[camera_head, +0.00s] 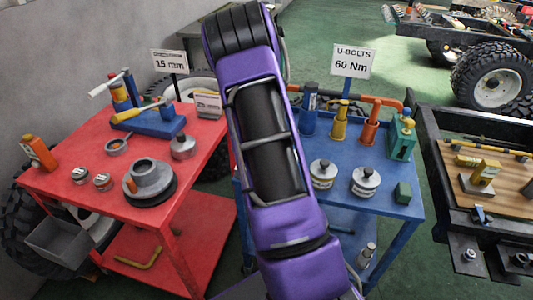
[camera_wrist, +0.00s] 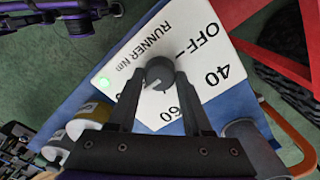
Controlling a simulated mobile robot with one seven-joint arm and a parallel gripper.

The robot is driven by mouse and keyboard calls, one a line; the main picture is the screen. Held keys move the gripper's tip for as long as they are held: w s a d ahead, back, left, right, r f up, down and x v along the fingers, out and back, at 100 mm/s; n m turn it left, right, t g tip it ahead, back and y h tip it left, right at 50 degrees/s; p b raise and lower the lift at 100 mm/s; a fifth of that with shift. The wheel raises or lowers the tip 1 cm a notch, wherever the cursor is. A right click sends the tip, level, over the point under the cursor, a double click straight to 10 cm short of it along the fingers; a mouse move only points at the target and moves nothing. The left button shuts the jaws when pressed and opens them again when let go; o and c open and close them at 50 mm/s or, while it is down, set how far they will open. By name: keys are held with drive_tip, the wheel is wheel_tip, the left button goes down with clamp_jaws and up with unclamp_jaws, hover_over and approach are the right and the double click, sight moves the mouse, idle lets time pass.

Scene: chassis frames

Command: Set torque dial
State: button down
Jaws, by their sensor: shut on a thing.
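In the wrist view, a dark round dial knob (camera_wrist: 159,72) sits on a white panel (camera_wrist: 205,20) printed "RUNNER Nm", "OFF", "40" and "60". A green light (camera_wrist: 103,81) glows on the panel's left. My gripper (camera_wrist: 159,80) is shut on the knob, one finger on each side. A small pale mark shows on the knob; its exact setting is too small to tell. "40" lies to the knob's right, and "60", below right, is partly hidden by a finger. In the head view my purple arm hides the gripper and dial. A sign (camera_head: 352,62) there reads "U-BOLTS 60 Nm".
A blue cart (camera_head: 385,212) holds several tools and two labelled round weights. A red cart (camera_head: 85,205) on the left holds tools, rings and a "15 mm" sign (camera_head: 169,62). A vehicle frame with a wooden board (camera_head: 515,165) stands at right.

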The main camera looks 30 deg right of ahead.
idle(0.3)
drive_tip(key=shift+c, duration=1.7)
unclamp_jaws()
wheel_tip(320, 180, up, 18)
drive_tip(key=p, duration=0.1)
drive_tip(key=shift+f, duration=0.25)
